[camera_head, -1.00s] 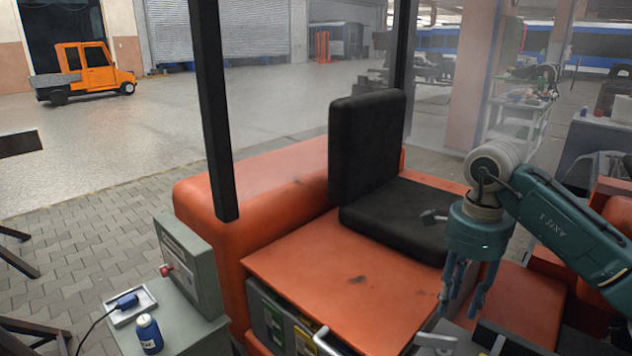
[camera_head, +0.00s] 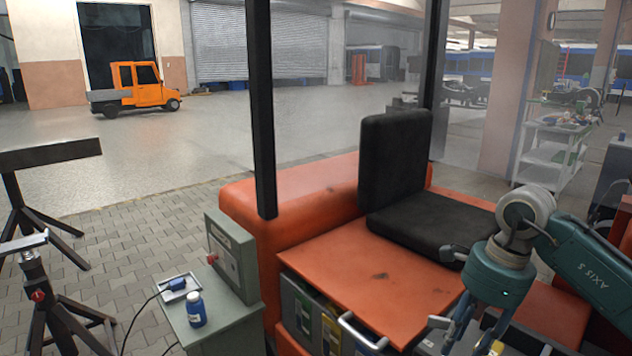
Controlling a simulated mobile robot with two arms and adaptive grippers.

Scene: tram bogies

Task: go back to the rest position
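My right gripper (camera_head: 462,335) hangs down at the lower right, at the end of my teal arm, in front of the orange vehicle's (camera_head: 385,280) seat area. Its fingers point downward and look apart, with nothing clearly held between them; the fingertips are near the bottom edge. My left gripper is not in view. The vehicle has a black seat (camera_head: 425,222) with an upright backrest (camera_head: 393,160) beside my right arm.
A grey cabinet (camera_head: 222,318) holds a control box (camera_head: 232,258), a blue bottle (camera_head: 196,309) and a small tray (camera_head: 180,290). Trestle stands (camera_head: 45,155) stand at the left. A black post (camera_head: 260,110) rises mid-view. Open floor (camera_head: 150,150) reaches an orange truck (camera_head: 137,88).

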